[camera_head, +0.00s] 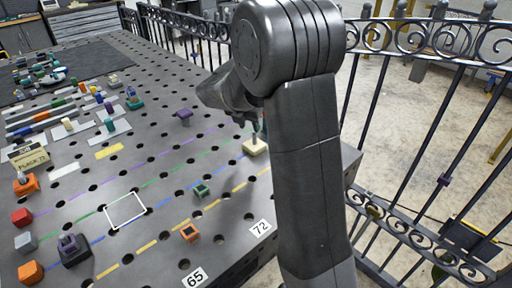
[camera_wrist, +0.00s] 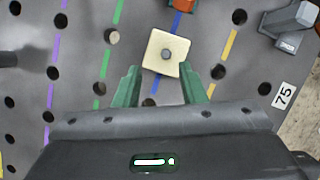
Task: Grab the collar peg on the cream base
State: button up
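The cream base (camera_wrist: 155,63) is a square block on the perforated grey table, turned slightly in the wrist view. A small grey round peg top (camera_wrist: 166,54) shows at its middle. My gripper (camera_wrist: 159,69) has two green fingers spread wide, with nothing held between them. Its fingertips flank the near edge of the base in the picture, and the peg lies a little beyond them. Their height above the base is hard to tell. In the head view the cream base (camera_head: 255,147) shows just left of my arm, which hides most of the gripper.
An orange piece (camera_wrist: 183,4) lies just beyond the base, and a grey block (camera_wrist: 292,20) stands to the right. A purple piece (camera_head: 183,115) and a green square piece (camera_head: 202,190) stand left of the base. A scrolled metal fence (camera_head: 430,100) runs along the right.

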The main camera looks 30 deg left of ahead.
aim_at(255, 145)
jog(key=shift+w+d+f, duration=0.1)
jog(key=shift+w+f, duration=0.4)
jog(key=shift+f, duration=0.05)
jog(key=x, duration=0.4)
jog(key=shift+w+d+f, duration=0.15)
jog(key=shift+d+f, duration=0.05)
jog(key=shift+f, duration=0.05)
grip_shut()
dwell(0.8)
